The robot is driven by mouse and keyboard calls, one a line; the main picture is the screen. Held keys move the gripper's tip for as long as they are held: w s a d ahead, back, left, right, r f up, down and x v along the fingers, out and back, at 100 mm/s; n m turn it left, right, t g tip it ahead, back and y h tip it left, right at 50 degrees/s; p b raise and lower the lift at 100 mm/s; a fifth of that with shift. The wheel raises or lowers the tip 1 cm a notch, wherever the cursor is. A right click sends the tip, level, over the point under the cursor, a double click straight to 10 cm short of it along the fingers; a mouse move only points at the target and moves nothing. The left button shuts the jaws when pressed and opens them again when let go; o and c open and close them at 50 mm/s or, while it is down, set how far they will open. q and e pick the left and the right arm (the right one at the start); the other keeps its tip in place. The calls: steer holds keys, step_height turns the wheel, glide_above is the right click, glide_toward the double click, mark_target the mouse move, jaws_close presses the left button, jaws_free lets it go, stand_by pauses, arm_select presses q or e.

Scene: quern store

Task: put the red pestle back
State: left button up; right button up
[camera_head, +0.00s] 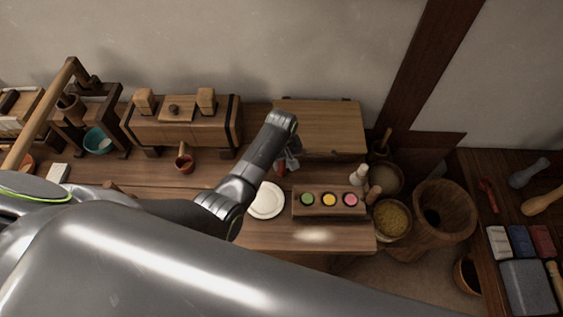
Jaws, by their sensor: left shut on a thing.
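My left gripper (290,160) is over the back middle of the long wooden table, past the white plate. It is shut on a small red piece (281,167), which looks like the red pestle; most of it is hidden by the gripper. A wooden block (328,212) with green, yellow and pink rounds lies to the right and nearer. A white pestle-like piece (357,175) and a brown one (373,194) stand at its right end. My right gripper is not in view.
A white plate (266,200) lies left of the block. A raised wooden board (320,128) is behind the gripper. Baskets and a wooden mortar (444,212) stand to the right. My arm hides the front.

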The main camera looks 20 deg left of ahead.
arm_select(q)
steer(key=shift+f, duration=0.15)
steer(key=o, duration=1)
step_height(320, 180, up, 12)
steer(key=shift+r, duration=0.2)
stand_by(0.5)
